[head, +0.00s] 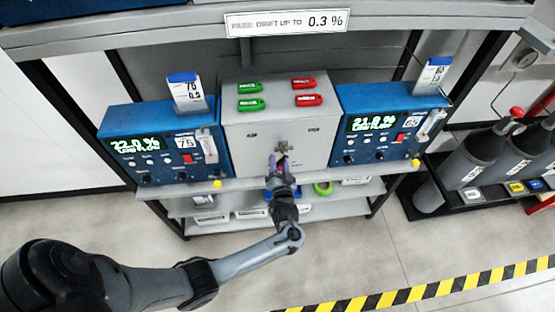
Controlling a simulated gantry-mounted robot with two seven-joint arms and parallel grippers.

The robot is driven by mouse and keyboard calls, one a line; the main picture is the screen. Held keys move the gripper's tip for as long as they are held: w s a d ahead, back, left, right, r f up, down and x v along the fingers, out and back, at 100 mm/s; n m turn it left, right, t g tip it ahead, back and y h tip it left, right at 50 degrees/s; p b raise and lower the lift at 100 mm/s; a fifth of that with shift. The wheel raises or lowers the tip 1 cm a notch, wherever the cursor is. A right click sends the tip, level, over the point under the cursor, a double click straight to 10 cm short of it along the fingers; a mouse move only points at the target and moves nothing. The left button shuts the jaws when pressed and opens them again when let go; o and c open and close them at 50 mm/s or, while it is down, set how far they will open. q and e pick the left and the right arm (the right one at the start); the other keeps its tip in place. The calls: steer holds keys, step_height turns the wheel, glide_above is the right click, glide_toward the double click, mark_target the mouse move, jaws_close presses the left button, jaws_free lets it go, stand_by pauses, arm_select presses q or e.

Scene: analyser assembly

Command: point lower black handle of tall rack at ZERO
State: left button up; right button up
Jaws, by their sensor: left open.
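The tall rack (160,193) stands ahead, with a grey box (240,150) in the middle of its shelf. My left gripper (279,163) is open at the lower front of this box. Just above its fingertips, a small dark fitting (283,147) shows on the box face; it may be the lower black handle. My gripper partly covers this area, so I cannot tell which way the handle points or whether they touch. The green labels (249,104) and red labels (308,99) on the box are too small to read. My right gripper is out of view.
Blue analysers stand either side of the box: the left one (120,118) reads 22.0 %, the right one (360,105) reads 21.0 %. A sign (287,22) hangs above. Dark gas cylinders (478,155) stand at right. Striped floor tape (430,288) crosses clear floor.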

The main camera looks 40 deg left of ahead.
arm_select(q)
steer(key=v, duration=0.9)
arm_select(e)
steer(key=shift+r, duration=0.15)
